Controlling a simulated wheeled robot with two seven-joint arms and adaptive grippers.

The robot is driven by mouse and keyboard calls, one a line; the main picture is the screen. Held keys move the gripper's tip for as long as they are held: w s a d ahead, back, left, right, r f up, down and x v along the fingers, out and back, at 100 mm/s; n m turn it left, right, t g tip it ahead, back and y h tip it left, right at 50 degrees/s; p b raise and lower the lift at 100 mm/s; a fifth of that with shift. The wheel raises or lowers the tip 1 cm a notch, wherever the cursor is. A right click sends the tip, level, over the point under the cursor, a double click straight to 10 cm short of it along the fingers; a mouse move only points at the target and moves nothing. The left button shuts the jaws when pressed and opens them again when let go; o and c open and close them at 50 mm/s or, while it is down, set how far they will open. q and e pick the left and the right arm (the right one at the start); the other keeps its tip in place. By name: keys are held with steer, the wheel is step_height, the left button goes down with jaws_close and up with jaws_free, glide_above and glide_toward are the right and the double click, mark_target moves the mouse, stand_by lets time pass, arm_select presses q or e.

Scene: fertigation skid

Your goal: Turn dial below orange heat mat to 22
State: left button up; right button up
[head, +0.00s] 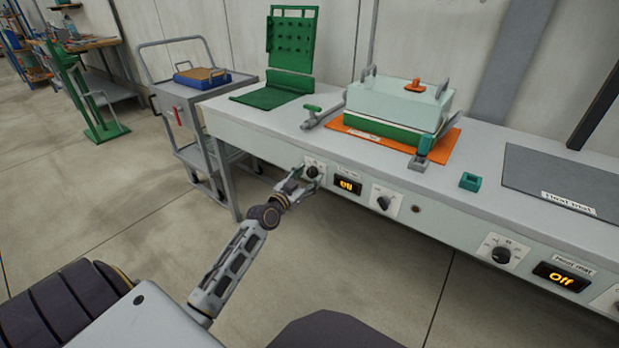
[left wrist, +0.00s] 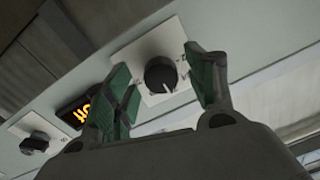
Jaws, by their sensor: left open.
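The orange heat mat (head: 456,146) lies on the bench top under a pale box with a green base. On the bench front below it are a black dial (head: 312,171), a small display (head: 347,185) and a second dial (head: 383,202). The display's amber text looks like "Off". My left gripper (head: 312,182) is at the left dial, open. In the left wrist view its green-padded fingers (left wrist: 165,90) stand on either side of the dial (left wrist: 160,74), with gaps showing. The dial's white pointer line is visible. The second dial also shows there (left wrist: 35,143). My right gripper is out of view.
A grey heat mat (head: 560,180) lies farther right, with its own dial (head: 501,254) and a display (head: 561,277) reading "Off". A teal block (head: 470,181) sits near the bench edge. A grey cart (head: 190,110) stands at the bench's left end. The floor in front is clear.

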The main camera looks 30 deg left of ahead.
arm_select(q)
steer(key=shift+w, duration=0.55)
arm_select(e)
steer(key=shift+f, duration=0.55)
arm_select(q)
steer(key=c, duration=1)
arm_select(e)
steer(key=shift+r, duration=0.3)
